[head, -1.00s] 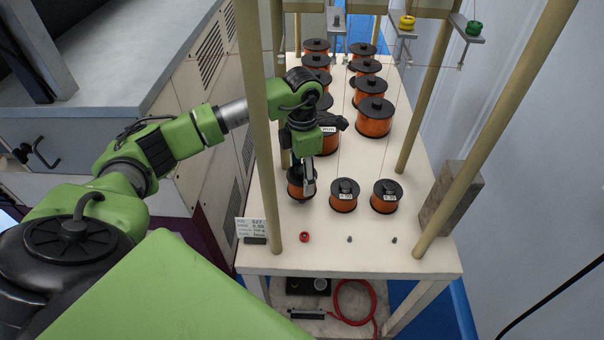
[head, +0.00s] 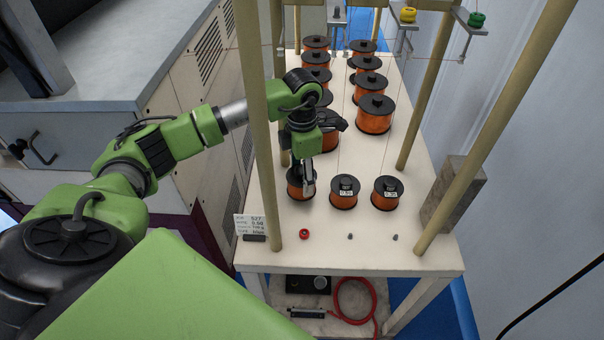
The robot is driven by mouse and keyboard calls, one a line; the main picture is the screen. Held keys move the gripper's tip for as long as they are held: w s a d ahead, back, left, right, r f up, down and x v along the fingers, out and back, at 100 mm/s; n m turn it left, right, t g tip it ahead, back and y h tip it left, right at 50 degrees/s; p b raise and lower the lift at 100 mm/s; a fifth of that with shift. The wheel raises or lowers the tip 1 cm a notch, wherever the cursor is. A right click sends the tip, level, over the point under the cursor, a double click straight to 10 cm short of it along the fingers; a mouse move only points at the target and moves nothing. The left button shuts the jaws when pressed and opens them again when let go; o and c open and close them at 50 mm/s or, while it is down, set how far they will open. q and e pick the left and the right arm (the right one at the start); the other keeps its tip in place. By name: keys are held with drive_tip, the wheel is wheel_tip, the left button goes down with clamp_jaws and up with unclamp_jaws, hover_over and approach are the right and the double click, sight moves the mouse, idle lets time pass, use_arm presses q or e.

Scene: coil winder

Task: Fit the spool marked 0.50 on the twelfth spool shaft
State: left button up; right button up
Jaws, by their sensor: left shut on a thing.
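My left gripper (head: 306,186) points down at the front left of the table and is shut on an orange-wound spool (head: 296,190) with black flanges. The fingers cover much of this spool, and I cannot read a mark on it. I cannot tell whether it touches the tabletop. To its right stand a middle spool (head: 344,199) and a right spool (head: 386,201), both with small white labels too small to read surely. A card (head: 250,226) at the front left seems to read 0.50. I cannot tell which shaft is the twelfth. My right gripper is not in view.
Several orange spools (head: 375,120) stand in two columns behind. Tan posts (head: 265,130) rise around the table (head: 430,258); thin wires run down between them. A red ring (head: 304,234) and two small grey pieces (head: 350,236) lie along the front. A grey block (head: 452,195) stands at right.

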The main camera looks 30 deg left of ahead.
use_arm(q)
drive_tip(key=shift+f+b, duration=1.2)
drive_tip(key=shift+f, duration=0.45)
drive_tip(key=o, duration=1.7)
drive_tip(key=shift+r, duration=0.1)
drive_tip(key=shift+o, duration=0.2)
wheel_tip(320, 180, up, 8)
drive_tip(key=shift+f, duration=0.25)
